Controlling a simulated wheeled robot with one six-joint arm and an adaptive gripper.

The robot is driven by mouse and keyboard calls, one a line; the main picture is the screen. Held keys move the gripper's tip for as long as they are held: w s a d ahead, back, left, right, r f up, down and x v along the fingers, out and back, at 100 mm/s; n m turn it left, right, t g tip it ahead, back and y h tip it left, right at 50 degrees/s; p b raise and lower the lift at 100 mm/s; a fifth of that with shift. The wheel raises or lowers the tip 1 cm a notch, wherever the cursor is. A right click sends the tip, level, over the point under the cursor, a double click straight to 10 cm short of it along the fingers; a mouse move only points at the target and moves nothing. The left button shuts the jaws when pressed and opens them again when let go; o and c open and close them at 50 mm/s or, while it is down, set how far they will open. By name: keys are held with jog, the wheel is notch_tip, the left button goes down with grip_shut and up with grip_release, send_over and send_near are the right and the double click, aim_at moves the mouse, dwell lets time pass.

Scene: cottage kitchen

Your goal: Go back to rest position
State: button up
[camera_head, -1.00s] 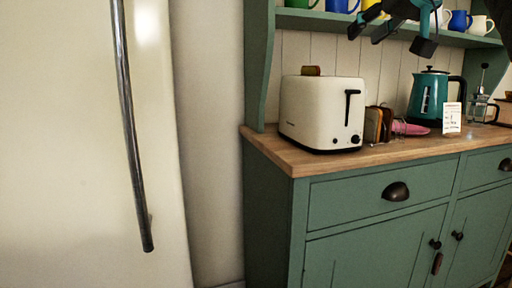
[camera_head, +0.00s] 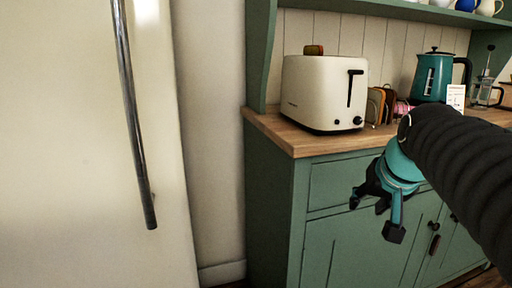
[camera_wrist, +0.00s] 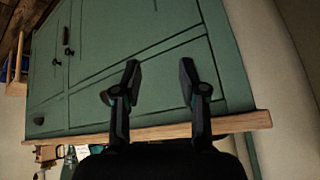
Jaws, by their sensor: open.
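My gripper (camera_head: 375,212) hangs in front of the green cabinet (camera_head: 272,210), below the worktop edge, with my arm reaching in from the right. In the wrist view my gripper (camera_wrist: 158,78) shows two dark fingers spread apart with nothing between them. The green cabinet front (camera_wrist: 165,60) fills the view behind the fingers.
A cream toaster (camera_head: 322,92) with bread in its slot stands on the wooden worktop (camera_head: 290,137). A teal kettle (camera_head: 432,78), a toast rack and a French press (camera_head: 484,92) stand farther right. A cream fridge (camera_head: 60,150) with a long handle (camera_head: 133,120) is at left.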

jog(key=s+a+f+n+g, duration=0.1)
jog(key=s+a+f, duration=0.5)
jog(key=s+f, duration=0.8)
jog(key=shift+s+a+f+n, duration=0.15)
jog(key=shift+s+f+n, duration=0.2)
jog(key=shift+n, duration=0.55)
